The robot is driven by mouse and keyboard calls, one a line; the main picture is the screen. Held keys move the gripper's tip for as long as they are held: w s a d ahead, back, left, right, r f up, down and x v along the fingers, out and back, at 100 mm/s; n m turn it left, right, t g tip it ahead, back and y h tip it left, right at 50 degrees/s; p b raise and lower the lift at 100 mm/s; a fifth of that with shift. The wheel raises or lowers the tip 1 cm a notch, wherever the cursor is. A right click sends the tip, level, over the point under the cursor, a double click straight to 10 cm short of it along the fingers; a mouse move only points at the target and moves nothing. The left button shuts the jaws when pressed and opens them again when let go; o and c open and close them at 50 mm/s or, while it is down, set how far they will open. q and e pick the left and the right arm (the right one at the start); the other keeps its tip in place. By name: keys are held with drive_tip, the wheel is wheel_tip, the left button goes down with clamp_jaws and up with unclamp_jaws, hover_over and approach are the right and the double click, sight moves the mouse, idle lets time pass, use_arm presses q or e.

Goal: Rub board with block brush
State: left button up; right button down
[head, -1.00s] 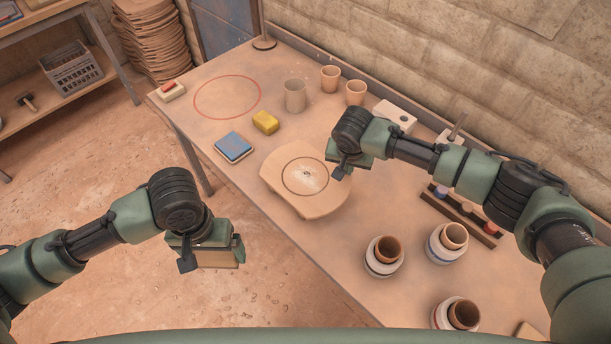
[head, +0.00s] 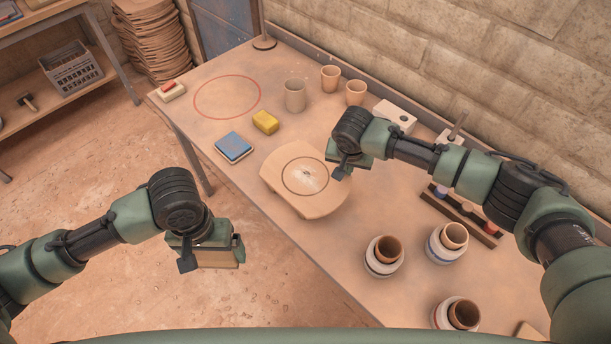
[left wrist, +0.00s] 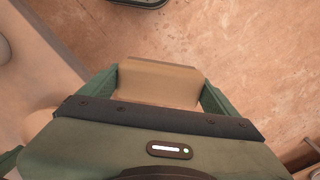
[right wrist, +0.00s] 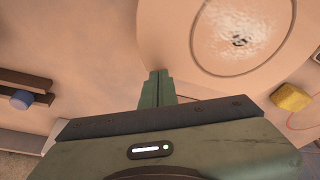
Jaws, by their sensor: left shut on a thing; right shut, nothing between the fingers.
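The board (head: 282,192) is a pale tan slab lying on the table, with a ring drawn on it. Inside the ring is a pale, shiny patch with a small dark mark; the right wrist view shows this patch (right wrist: 238,38) closely. My left gripper (head: 212,256) is shut on a tan wooden block, the block brush (left wrist: 160,84), held out over the floor in front of the table, apart from the board. Its bristles are not clearly visible. My right gripper (head: 342,172) is shut and empty at the board's right edge; I cannot tell whether it touches.
A blue-topped block (head: 233,147) and a yellow sponge (head: 265,121) lie left of the board. Cups stand behind, including a grey one (head: 295,95). Stacked bowls (head: 384,254) stand at the front right. A rack (head: 462,213) lies at right. The red-ringed area (head: 227,97) is empty.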

use_arm(q)
drive_tip(key=shift+f, duration=0.25)
use_arm(e)
drive_tip(key=shift+f, duration=0.4)
use_arm(q)
drive_tip(key=shift+r, duration=0.15)
use_arm(e)
drive_tip(key=shift+r, duration=0.1)
use_arm(q)
wheel_tip(320, 180, up, 7)
drive_tip(key=p, duration=0.6)
drive_tip(key=shift+p, duration=0.4)
use_arm(e)
wheel_tip(320, 180, up, 6)
use_arm(q)
drive_tip(key=shift+f, duration=0.25)
use_arm(e)
drive_tip(key=shift+r, duration=0.1)
use_arm(q)
wheel_tip(320, 180, down, 2)
drive_tip(key=b, duration=0.3)
drive_tip(key=shift+f, duration=0.25)
use_arm(e)
drive_tip(key=v, duration=1.1)
drive_tip(key=shift+s+r, duration=0.25)
drive_tip(key=shift+r, duration=0.1)
